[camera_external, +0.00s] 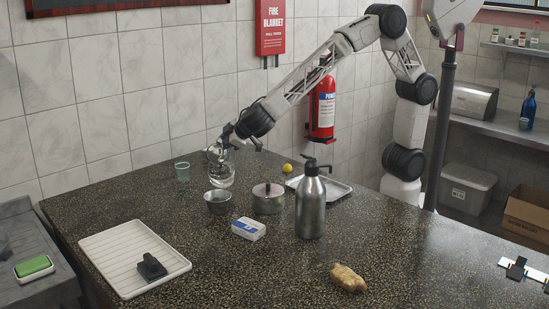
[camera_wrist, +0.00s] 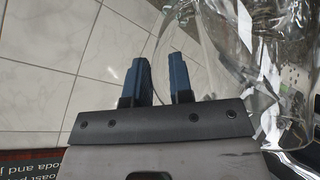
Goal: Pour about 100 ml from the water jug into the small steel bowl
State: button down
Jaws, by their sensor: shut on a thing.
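The clear water jug (camera_external: 222,174) is at the far part of the counter, behind the small steel bowl (camera_external: 217,206) in the outside view. It looks close to upright; I cannot tell whether its base touches the counter. My gripper (camera_external: 220,151) is at the jug's top and shut on it. In the wrist view the two dark blue fingers (camera_wrist: 160,72) are beside the transparent jug (camera_wrist: 215,50), which fills the right side. The exact grip point is unclear through the glass. The bowl stands upright on the counter; its inside is too small to read.
A lidded steel pot (camera_external: 267,203) is right of the bowl, with a pump bottle (camera_external: 310,205) beyond. A white-and-blue box (camera_external: 248,229) lies in front. A white ribbed tray (camera_external: 115,250) is front left. The front middle counter is mostly clear.

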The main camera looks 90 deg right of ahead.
aim_at(221, 161)
jog(key=d+f+m+y+p, duration=0.1)
jog(key=d+f+m+y, duration=0.1)
jog(key=d+f+y, duration=0.3)
jog(key=shift+w+m+g+p, duration=0.2)
jog(key=shift+m+g+p, duration=0.2)
dwell(0.4)
jog(key=shift+r, duration=0.1)
dwell(0.4)
